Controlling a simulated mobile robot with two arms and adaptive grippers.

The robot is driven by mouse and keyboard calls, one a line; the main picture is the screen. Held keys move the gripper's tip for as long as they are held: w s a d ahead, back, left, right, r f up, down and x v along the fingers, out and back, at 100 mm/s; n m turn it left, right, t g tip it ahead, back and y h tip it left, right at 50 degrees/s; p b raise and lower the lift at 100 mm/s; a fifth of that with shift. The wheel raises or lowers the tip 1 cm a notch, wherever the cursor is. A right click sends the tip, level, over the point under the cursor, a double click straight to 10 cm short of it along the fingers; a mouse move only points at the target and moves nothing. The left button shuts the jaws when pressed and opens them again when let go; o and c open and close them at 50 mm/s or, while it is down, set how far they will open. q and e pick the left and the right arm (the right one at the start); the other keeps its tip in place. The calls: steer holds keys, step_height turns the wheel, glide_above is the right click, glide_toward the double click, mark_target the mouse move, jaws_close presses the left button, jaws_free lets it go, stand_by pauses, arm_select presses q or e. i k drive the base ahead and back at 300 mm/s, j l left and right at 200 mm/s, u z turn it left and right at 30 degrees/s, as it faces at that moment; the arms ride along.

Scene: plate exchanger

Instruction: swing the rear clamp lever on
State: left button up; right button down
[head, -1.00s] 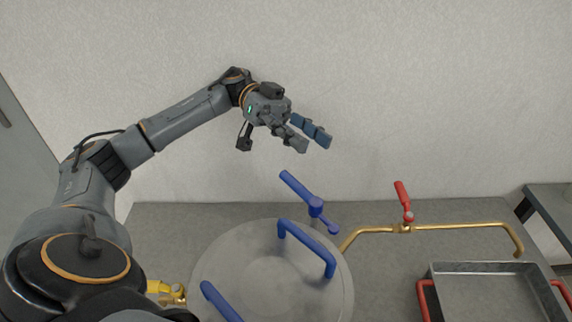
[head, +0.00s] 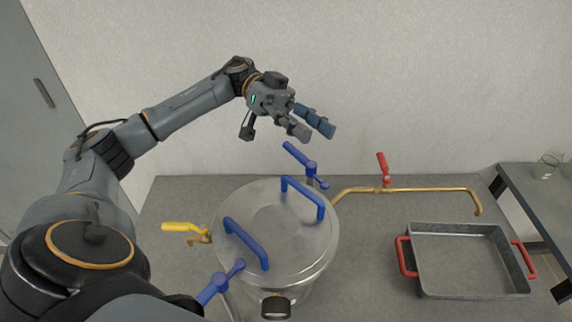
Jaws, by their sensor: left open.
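The rear clamp lever (head: 298,155) is blue and stands at the back edge of the round metal vessel's lid (head: 271,212), tilted up to the left from its pivot. A second blue clamp lever (head: 217,285) is at the front left of the lid. My left gripper (head: 316,129) is open and empty. It is in the air above and slightly right of the rear lever, apart from it, with its fingers pointing down to the right. My right gripper is not in view.
Two blue handles, rear (head: 303,196) and front (head: 246,243), stand up from the lid. A yellow-handled valve (head: 181,227) is at left. A brass pipe (head: 432,190) with a red valve lever (head: 382,164) runs right. A metal tray (head: 415,258) with red handles lies at right.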

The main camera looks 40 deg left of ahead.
mark_target(310, 166)
steer(key=k+l, duration=1.2)
steer(key=l, duration=0.2)
